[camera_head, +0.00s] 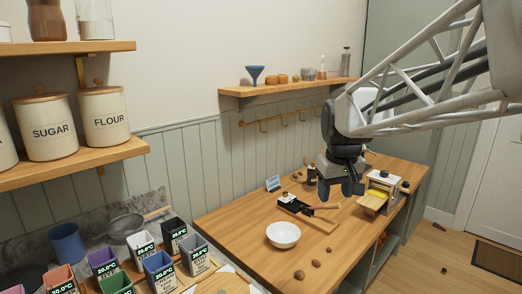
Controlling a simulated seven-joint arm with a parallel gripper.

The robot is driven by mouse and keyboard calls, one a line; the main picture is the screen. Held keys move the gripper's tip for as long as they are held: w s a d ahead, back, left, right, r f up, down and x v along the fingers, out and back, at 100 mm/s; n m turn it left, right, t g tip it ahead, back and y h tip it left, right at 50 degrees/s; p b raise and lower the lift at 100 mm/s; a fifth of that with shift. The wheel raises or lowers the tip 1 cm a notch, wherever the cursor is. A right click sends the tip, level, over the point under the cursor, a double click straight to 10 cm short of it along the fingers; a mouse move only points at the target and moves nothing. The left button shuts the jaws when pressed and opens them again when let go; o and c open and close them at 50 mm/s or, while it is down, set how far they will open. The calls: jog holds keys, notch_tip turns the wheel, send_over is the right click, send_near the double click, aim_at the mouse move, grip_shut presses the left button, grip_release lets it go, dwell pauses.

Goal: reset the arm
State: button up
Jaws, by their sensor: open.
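My gripper (339,188) hangs from my arm above the wooden counter (235,232). Its dark blue fingers point down and stand apart, with nothing seen between them. It is to the right of and above a white bowl (283,235). Just left of and below it, a wooden board with a black item (295,207) and a red-handled tool (322,207) lies on the counter. My gripper and arm hide part of the counter's back.
A wooden box-like device (378,194) stands right of my gripper. Several brown lumps (299,275) lie on the front counter. Coloured, labelled containers (160,272) crowd the lower left. A wall shelf (285,87) with a blue funnel (254,75) is behind. Canisters (104,113) stand upper left.

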jog(key=s+f+m, duration=0.1)
jog(key=s+f, duration=0.3)
jog(key=s, duration=0.8)
jog(key=s+f+m, duration=0.1)
jog(key=s+f, duration=0.3)
jog(key=s, duration=0.9)
jog(key=shift+d+f+m+t, duration=0.3)
jog(key=shift+d+f+m, duration=0.05)
jog(key=shift+d+m, duration=0.05)
